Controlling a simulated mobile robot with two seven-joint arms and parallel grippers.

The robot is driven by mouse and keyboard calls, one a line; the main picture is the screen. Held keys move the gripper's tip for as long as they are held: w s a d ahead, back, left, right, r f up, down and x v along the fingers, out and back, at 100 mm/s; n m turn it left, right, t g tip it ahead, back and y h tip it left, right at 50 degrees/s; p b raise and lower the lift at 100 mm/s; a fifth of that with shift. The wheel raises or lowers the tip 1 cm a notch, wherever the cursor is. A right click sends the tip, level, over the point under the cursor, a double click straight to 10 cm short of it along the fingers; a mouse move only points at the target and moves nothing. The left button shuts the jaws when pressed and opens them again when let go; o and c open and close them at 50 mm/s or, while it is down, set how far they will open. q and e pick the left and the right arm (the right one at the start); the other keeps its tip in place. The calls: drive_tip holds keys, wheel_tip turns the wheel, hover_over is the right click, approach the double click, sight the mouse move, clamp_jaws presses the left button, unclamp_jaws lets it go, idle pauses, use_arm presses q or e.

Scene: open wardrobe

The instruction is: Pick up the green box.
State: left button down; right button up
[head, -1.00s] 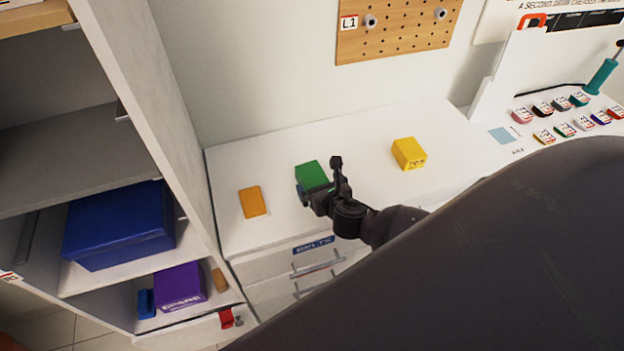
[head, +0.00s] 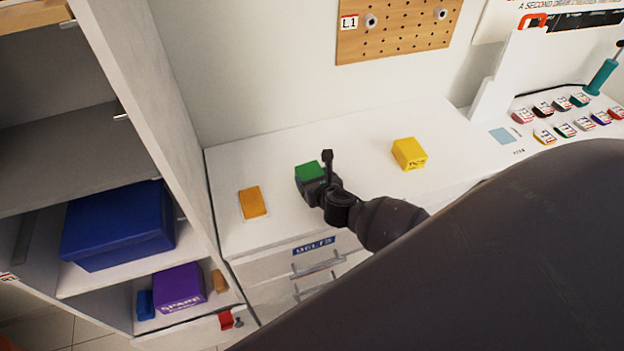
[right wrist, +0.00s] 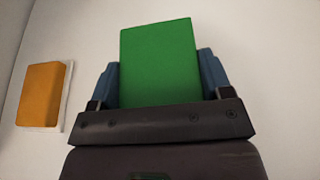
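The green box (head: 310,170) is on the white cabinet top in the head view. It also fills the middle of the right wrist view (right wrist: 160,62). My right gripper (head: 318,186) is down at the box, its blue-padded fingers (right wrist: 160,85) on either side of it. The box hides the inner faces of the fingers, so whether they press on it cannot be seen. The box's lower part is hidden by the gripper in the head view. My left gripper is not in view.
An orange box (head: 253,202) lies left of the green one, also seen in the right wrist view (right wrist: 42,94). A yellow box (head: 409,154) stands to the right. The open wardrobe (head: 160,110) holds a blue box (head: 118,225) and a purple box (head: 180,288).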

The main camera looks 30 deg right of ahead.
drive_tip(key=shift+c, duration=0.8)
drive_tip(key=shift+r, duration=0.15)
